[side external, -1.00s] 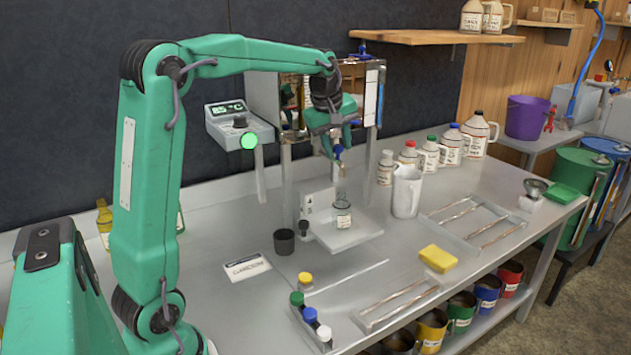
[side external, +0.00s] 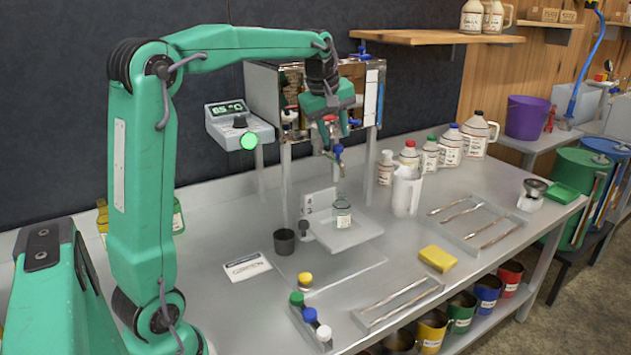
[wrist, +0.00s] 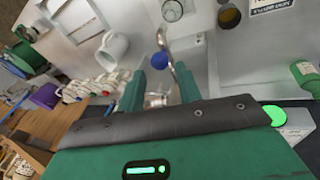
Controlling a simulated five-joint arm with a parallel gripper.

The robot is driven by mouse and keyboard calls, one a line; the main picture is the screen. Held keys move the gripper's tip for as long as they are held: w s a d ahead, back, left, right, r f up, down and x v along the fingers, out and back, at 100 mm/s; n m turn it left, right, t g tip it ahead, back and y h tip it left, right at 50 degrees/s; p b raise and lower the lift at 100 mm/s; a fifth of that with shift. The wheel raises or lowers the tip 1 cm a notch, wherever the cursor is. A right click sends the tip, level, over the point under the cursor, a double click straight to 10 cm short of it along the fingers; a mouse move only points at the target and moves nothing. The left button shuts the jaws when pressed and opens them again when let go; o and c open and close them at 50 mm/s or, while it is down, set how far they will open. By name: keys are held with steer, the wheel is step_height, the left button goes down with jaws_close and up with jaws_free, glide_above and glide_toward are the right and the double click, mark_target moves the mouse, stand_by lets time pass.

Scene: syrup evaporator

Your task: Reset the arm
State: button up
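My gripper (side external: 335,128) is in front of the steel evaporator (side external: 292,85), just above its tap. In the wrist view its two green fingers (wrist: 159,85) stand apart with nothing held between them. The tap's blue knob (wrist: 160,62) shows beyond the fingertips; the tap (side external: 338,155) hangs below the gripper in the side view. A small labelled glass jar (side external: 343,215) stands upright on the white platform (side external: 355,238) under the tap. It also shows in the wrist view (wrist: 172,10).
A white pitcher (side external: 406,192) and several capped jugs (side external: 430,157) stand to the right. A dark cup (side external: 284,242) stands left of the platform. A yellow sponge (side external: 437,258), metal trays (side external: 475,245) and capped vials (side external: 310,316) lie nearer the front. A wooden shelf (side external: 435,38) is above.

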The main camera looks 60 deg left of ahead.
steer(key=shift+s+r, duration=0.2)
steer(key=shift+r, duration=0.3)
steer(key=shift+d, duration=0.1)
steer(key=s+d+f+m+t, duration=0.1)
steer(key=s+d+f+m, duration=0.1)
steer(key=s+d+m, duration=0.8)
steer(key=s+d+f+m, duration=0.3)
steer(key=s, duration=0.3)
steer(key=s+d+f+m+h, duration=0.1)
steer(key=s+d+f+m, duration=0.2)
steer(key=s, duration=0.3)
steer(key=shift+s+d+f+t, duration=0.2)
steer(key=shift+d+f+t, duration=0.2)
steer(key=shift+d+f, duration=0.3)
